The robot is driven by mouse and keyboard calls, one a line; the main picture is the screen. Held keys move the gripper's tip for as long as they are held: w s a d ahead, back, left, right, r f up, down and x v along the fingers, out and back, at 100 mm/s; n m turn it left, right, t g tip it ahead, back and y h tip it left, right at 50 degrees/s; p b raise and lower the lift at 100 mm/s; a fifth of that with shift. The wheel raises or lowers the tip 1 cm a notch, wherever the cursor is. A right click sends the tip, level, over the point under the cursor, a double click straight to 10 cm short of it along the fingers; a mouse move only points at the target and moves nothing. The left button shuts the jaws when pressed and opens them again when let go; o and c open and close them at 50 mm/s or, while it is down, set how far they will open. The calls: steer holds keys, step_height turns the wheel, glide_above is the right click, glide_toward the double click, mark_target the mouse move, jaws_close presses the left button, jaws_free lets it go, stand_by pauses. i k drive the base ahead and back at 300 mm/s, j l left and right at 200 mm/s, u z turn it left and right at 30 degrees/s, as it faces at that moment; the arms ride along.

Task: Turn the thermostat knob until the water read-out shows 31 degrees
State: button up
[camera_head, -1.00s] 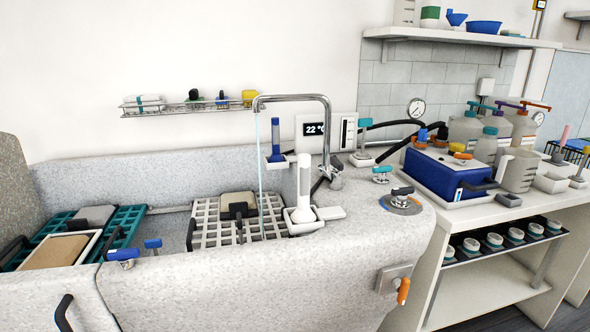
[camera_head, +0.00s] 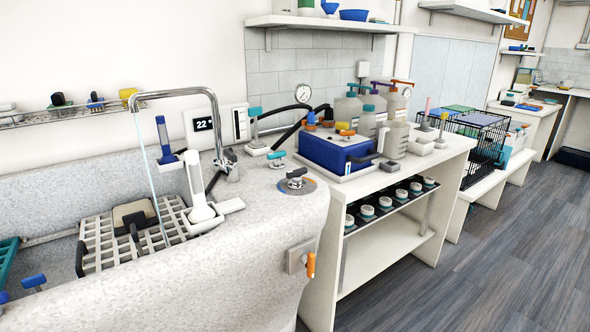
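The water read-out (camera_head: 204,124) is a dark display on a white wall panel behind the tub, and it shows 22. The likely thermostat knob (camera_head: 296,179) is a dark-handled knob on a round plate with blue and orange marks, on the tub's right rim. A chrome tap (camera_head: 214,110) arches over the tub, and a thin stream of water (camera_head: 150,179) runs from it. An orange-handled lever (camera_head: 310,264) sits on a metal plate on the tub's front. My gripper is not in view.
The grey tub (camera_head: 250,245) holds a white grid (camera_head: 97,232). A white shower handset (camera_head: 197,185) stands on its rim. Right of it, a white bench (camera_head: 430,160) carries a blue box (camera_head: 322,150) and several pump bottles. The grey floor (camera_head: 490,260) at the right is clear.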

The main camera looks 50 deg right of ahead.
mark_target(296, 175)
steer(key=i+l+z, duration=0.1)
steer(key=i+z, duration=0.15)
steer(key=i, duration=0.3)
steer(key=i+z, duration=0.3)
steer(key=i, duration=0.2)
